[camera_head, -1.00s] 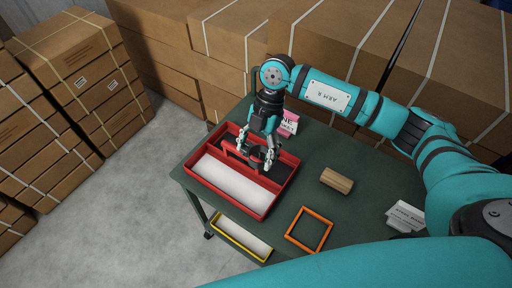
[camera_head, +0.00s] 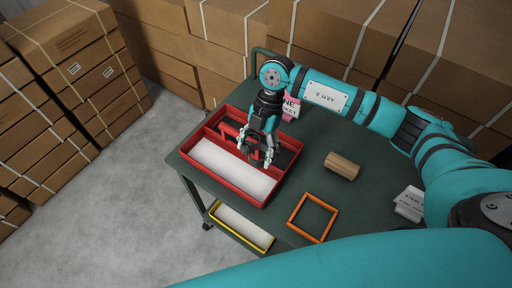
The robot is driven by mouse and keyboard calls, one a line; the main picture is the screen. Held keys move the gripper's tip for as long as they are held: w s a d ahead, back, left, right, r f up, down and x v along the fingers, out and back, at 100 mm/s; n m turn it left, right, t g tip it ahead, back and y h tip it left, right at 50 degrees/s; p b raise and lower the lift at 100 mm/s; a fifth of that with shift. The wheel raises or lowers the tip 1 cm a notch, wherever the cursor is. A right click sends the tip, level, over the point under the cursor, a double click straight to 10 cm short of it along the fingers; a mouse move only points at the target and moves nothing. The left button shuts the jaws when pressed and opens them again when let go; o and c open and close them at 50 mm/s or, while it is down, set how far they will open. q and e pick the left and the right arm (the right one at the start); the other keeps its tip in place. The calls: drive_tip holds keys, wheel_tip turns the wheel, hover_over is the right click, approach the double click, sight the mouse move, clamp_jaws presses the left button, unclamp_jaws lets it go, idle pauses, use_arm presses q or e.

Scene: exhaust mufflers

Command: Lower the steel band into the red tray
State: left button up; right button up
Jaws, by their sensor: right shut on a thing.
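The red tray (camera_head: 222,193) sits on the dark green cart top. It has a wide compartment with a white floor at the front and a narrower dark one behind. My right gripper (camera_head: 256,156) points down over the tray's right part, near the divider between the compartments. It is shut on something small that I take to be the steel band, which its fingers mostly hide. I cannot tell whether the band touches the tray. My left gripper is out of view.
On the cart top (camera_head: 300,178), a wooden cylinder (camera_head: 342,166) and an orange square frame (camera_head: 312,218) lie right of the tray. A pink sign (camera_head: 291,108) stands behind it, white cards (camera_head: 410,203) at right. A yellow-rimmed tray (camera_head: 240,227) is below. Stacked cartons (camera_head: 85,65) surround the cart.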

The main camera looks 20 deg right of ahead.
drive_tip(key=shift+f, duration=0.15)
drive_tip(key=shift+f+b, duration=3.65)
drive_tip(key=shift+f, duration=1.7)
drive_tip(key=shift+f+b, duration=0.85)
drive_tip(key=shift+f, duration=0.5)
drive_tip(key=o, duration=1.3)
drive_tip(key=shift+c, duration=0.2)
drive_tip(key=v, duration=1.2)
drive_tip(key=shift+a, duration=0.1)
